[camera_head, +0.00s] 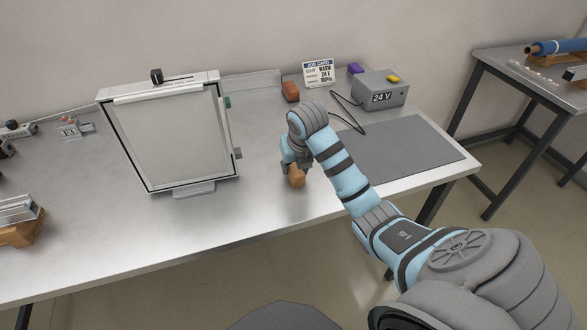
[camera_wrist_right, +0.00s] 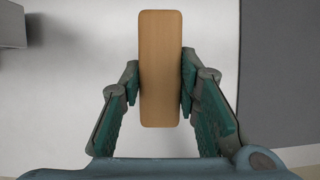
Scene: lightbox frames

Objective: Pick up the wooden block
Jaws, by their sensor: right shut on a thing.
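The wooden block (camera_head: 297,176) is a small tan block near the middle of the metal table, right of the white lightbox frame. In the right wrist view the wooden block (camera_wrist_right: 160,70) stands lengthwise between the two finger pads, which touch its sides. My right gripper (camera_head: 292,165) is shut on it; the right wrist view also shows this gripper (camera_wrist_right: 160,82). In the head view the gripper partly hides the block. I cannot tell whether the block touches the table. My left gripper is not in view.
The lightbox frame (camera_head: 170,137) stands upright left of the gripper. A grey mat (camera_head: 405,150) lies to the right. A 24 V box (camera_head: 379,90), a job card (camera_head: 318,73) and a reddish-brown block (camera_head: 290,91) stand behind. The table front near the gripper is clear.

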